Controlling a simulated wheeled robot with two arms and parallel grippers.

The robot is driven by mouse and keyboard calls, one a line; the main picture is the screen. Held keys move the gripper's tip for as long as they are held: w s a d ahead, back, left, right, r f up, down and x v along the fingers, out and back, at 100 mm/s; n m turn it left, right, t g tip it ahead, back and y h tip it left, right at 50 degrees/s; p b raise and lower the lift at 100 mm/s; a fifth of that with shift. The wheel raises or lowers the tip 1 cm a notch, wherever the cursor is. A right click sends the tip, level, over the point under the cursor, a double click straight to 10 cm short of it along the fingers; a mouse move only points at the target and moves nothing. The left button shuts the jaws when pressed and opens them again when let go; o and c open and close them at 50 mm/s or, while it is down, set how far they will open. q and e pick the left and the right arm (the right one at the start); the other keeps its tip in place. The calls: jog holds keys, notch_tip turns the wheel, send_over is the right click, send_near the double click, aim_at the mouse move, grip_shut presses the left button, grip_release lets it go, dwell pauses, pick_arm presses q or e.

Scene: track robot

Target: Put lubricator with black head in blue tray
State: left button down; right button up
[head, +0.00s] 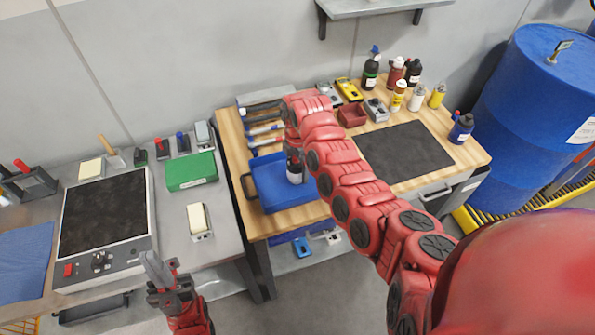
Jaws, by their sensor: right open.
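The blue tray (264,192) lies on the left part of the wooden workbench, with a black handle at its left side. A small bottle with a dark top and a pale label (295,174) stands upright at the tray's right side, probably the lubricator. My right arm reaches across the bench and its wrist points down over this bottle. My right gripper (293,153) is open around or just above the bottle's top; its fingers are mostly hidden, so contact is unclear. My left gripper (164,277) is empty at the lower left, away from the bench, its opening unclear.
Several bottles, including a dark one with a blue head (371,70), stand at the bench's back right. A blue bottle (461,128) stands near a black mat (405,150). A blue drum (535,110) is at the right. A hotplate (104,215) sits on the left table.

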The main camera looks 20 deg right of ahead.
notch_tip(320, 180, up, 9)
jog(key=shift+w+f+b, duration=0.1)
jog(key=shift+f+b, duration=0.1)
jog(key=shift+b, duration=0.9)
jog(key=shift+r, duration=0.45)
jog(key=shift+f, duration=0.1)
